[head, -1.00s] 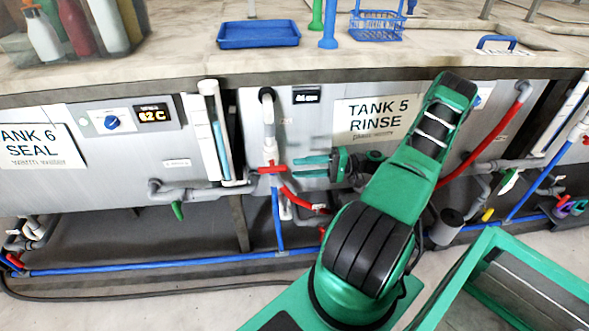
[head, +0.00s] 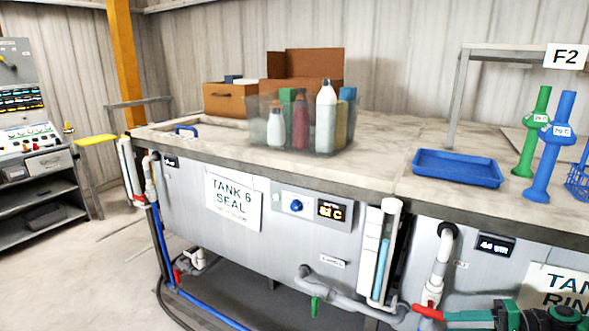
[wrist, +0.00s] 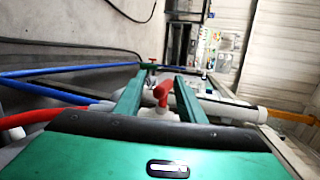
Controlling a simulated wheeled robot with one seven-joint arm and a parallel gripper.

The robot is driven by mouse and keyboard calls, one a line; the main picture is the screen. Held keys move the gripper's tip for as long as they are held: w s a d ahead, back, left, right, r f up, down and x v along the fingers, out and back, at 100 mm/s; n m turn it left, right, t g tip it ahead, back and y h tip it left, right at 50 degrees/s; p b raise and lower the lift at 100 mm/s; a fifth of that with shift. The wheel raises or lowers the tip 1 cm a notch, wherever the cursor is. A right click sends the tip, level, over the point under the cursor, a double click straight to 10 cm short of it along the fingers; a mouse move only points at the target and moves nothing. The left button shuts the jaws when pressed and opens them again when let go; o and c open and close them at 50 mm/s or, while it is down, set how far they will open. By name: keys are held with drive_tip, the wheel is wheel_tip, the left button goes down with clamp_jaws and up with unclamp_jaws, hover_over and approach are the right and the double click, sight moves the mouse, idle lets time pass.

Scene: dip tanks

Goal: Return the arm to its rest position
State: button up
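My gripper (head: 449,322) shows at the bottom right corner of the head view, in front of the tank fronts. In the wrist view its two green fingers (wrist: 159,80) stand apart, so it is open. A red valve handle (wrist: 162,93) appears between the fingers there. In the head view the same red handle (head: 427,312) lies just left of the fingertips, below a white pipe. Nothing is seen gripped. Most of my arm is outside the head view.
The tank 6 front (head: 255,215) carries pipes and a green-handled valve (head: 315,306). On the counter are a clear bin of bottles (head: 345,130), a blue tray (head: 457,168) and green and blue stands. A control console (head: 30,115) stands far left. Floor at left is clear.

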drive_tip(key=s+a+r+g+h, duration=0.2)
drive_tip(key=s+r+h, duration=0.4)
drive_tip(key=s+r, duration=0.5)
drive_tip(key=s+a+r+g+h, duration=0.3)
drive_tip(key=s+a+r+h, duration=0.2)
drive_tip(key=s+r, duration=0.6)
drive_tip(key=shift+s+a+r+m+g+h, duration=0.25)
drive_tip(key=shift+r+m+h, duration=0.2)
drive_tip(key=shift+h, duration=0.75)
drive_tip(key=shift+w, duration=0.1)
drive_tip(key=shift+w+f, duration=0.2)
drive_tip(key=shift+w, duration=0.4)
